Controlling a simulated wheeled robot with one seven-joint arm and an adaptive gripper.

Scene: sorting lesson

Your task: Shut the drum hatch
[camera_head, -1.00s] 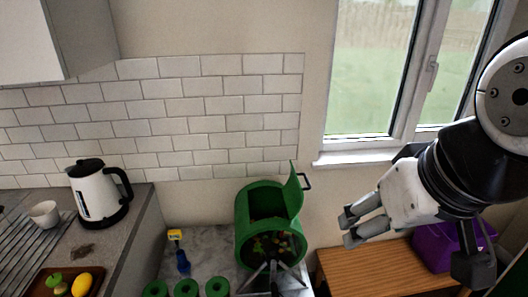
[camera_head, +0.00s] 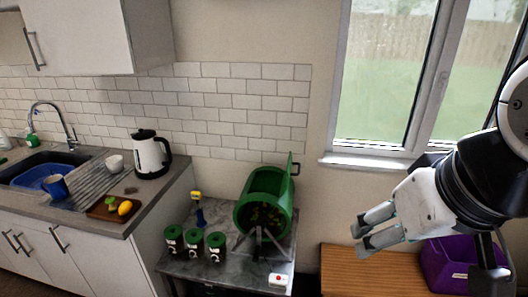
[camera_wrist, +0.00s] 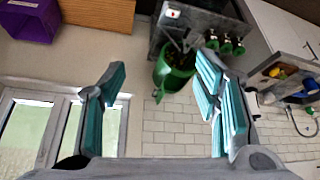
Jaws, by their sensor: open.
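The green drum (camera_head: 262,215) stands on a dark stand on the small grey table (camera_head: 222,262). Its hatch (camera_head: 290,172) stands up, open, at the drum's right side, with a dark handle (camera_head: 296,169) on its outer face. Mixed scraps show inside the drum. My gripper (camera_head: 362,238) is open and empty, to the right of the drum and apart from it, in front of the wall. In the wrist view the drum (camera_wrist: 176,72) shows between the spread fingers of my gripper (camera_wrist: 165,95), some way off.
A white box with a red button (camera_head: 278,280) is at the table's front. A wooden bench (camera_head: 350,266) and purple crate (camera_head: 448,262) are at right.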

